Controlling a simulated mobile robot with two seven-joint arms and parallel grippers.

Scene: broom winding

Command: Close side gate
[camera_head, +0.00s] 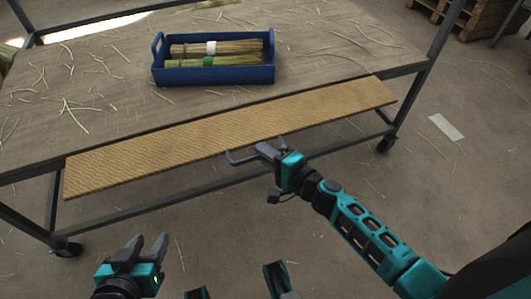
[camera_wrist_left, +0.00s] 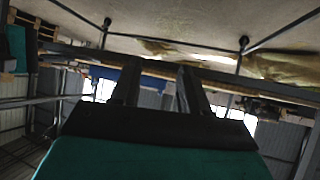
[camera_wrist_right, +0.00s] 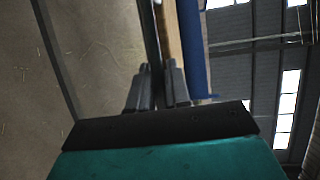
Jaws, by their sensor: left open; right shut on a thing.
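The side gate (camera_head: 200,145) is a long yellow-tan ribbed panel along the near long edge of the table. It is folded down and slants outward below the tabletop. A thin dark handle (camera_head: 238,160) sticks out near the middle of its lower edge. My right gripper (camera_head: 268,151) is shut on this handle. In the right wrist view its fingers (camera_wrist_right: 157,88) are close together beside a dark bar and the panel's tan edge. My left gripper (camera_head: 150,243) is open and empty, low at the left and apart from the gate.
A blue tray (camera_head: 215,76) with bundles of straw stands on the table (camera_head: 110,110), back from the gate. Loose straws lie on the tabletop and floor. The table's metal frame has castors (camera_head: 66,249). Wooden pallets (camera_head: 480,15) stand at the far right.

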